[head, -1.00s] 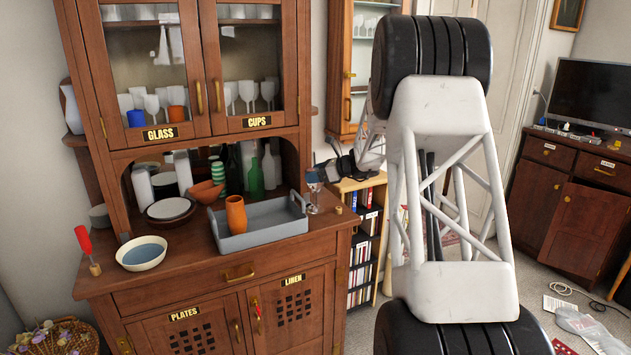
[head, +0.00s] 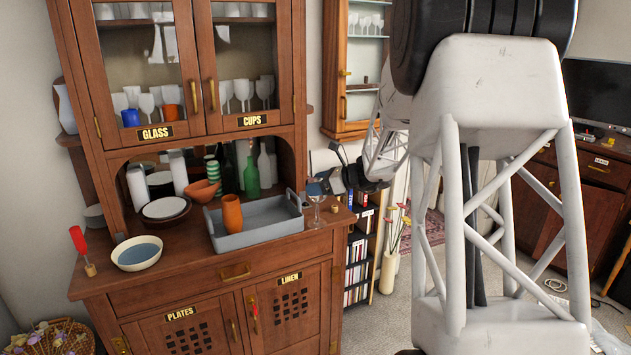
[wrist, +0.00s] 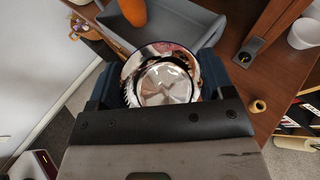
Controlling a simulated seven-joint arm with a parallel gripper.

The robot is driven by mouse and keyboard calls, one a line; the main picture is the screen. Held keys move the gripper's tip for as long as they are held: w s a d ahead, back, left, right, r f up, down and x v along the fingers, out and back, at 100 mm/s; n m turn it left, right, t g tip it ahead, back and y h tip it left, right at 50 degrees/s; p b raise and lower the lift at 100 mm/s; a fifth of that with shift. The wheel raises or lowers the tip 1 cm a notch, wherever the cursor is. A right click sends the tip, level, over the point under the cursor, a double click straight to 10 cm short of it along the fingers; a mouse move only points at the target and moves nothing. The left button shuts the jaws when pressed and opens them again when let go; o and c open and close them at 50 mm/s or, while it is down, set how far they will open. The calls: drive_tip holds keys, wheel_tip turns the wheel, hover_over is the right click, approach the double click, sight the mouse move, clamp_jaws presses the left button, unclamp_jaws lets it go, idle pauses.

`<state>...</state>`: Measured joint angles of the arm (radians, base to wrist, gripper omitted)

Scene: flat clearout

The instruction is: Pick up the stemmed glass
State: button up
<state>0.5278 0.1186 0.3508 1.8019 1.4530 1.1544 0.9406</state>
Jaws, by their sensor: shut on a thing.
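The stemmed glass (head: 316,209) is clear and upright at the right end of the cabinet's counter, beside the grey tray. My gripper (head: 322,183) is around its bowl from the right and back. In the wrist view I look down into the round rim of the glass (wrist: 162,80), which sits between the two dark fingers of my gripper (wrist: 158,77). The fingers are shut on it, one on each side. I cannot tell whether its foot touches the counter.
A small cork-like piece (head: 334,208) is just right of the glass. The counter (head: 190,258) is clear in front. A bookshelf (head: 362,245) stands right of the cabinet.

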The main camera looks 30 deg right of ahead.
drive_tip(key=shift+s+a+r, duration=0.1)
drive_tip(key=shift+s+a, duration=0.1)
drive_tip(key=shift+s, duration=0.4)
drive_tip(key=shift+s+a, duration=0.2)
drive_tip(key=shift+s, duration=0.35)
drive_tip(key=shift+w+a+r, duration=0.1)
drive_tip(key=w+a+r+m+t+h, duration=0.1)
drive_tip(key=w+a+r+m+h, duration=0.15)
drive_tip(key=w+a+r, duration=0.35)
drive_tip(key=w+a+r+m+t+h, duration=0.25)
drive_tip(key=a+r, duration=0.25)
drive_tip(key=r, duration=0.3)
drive_tip(key=w+a+r+m+t+h, duration=0.1)
drive_tip(key=w+a+r+m+h, duration=0.15)
drive_tip(key=w+a+r, duration=0.35)
drive_tip(key=w+d+f+n+g+y, duration=0.1)
drive_tip(key=d+f+n+g+y, duration=0.3)
drive_tip(key=f, duration=1)
drive_tip(key=shift+d+n+y, duration=1.75)
drive_tip(key=shift+d, duration=0.1)
drive_tip(key=shift+f+g, duration=0.1)
drive_tip(key=shift+g, duration=0.15)
